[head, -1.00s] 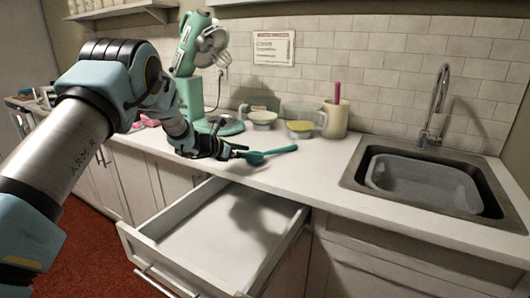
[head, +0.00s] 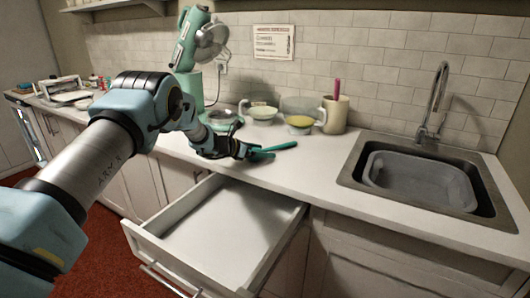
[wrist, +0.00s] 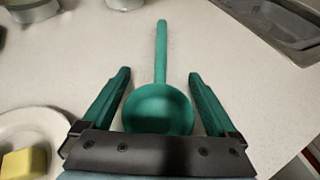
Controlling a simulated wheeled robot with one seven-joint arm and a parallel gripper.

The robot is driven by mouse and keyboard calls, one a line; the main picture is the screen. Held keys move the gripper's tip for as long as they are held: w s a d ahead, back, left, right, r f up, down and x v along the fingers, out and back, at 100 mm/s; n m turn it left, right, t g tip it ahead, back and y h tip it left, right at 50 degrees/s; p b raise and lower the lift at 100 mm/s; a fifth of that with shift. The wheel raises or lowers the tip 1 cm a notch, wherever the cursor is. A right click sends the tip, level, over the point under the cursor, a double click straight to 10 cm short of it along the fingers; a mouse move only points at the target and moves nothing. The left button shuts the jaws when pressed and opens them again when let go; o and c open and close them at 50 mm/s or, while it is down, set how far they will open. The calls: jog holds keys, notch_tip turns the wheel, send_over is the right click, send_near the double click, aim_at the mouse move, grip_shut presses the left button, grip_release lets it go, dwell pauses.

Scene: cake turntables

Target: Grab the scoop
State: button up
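The green scoop (wrist: 158,108) lies on the white counter in the wrist view, its round bowl near me and its handle pointing away. In the head view its handle (head: 280,147) shows, while the bowl is mostly hidden by my gripper (head: 258,154). In the wrist view my gripper (wrist: 160,92) is open, with one finger on each side of the bowl. Gaps show between both fingers and the bowl.
An open, empty drawer (head: 160,244) juts out below the counter. The sink (head: 375,185) is at right. A plate (wrist: 52,125) with a yellow block (wrist: 25,163) is at lower left.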

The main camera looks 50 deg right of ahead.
jog(key=c, duration=1.1)
jog(key=shift+r, duration=0.15)
jog(key=shift+c, duration=0.2)
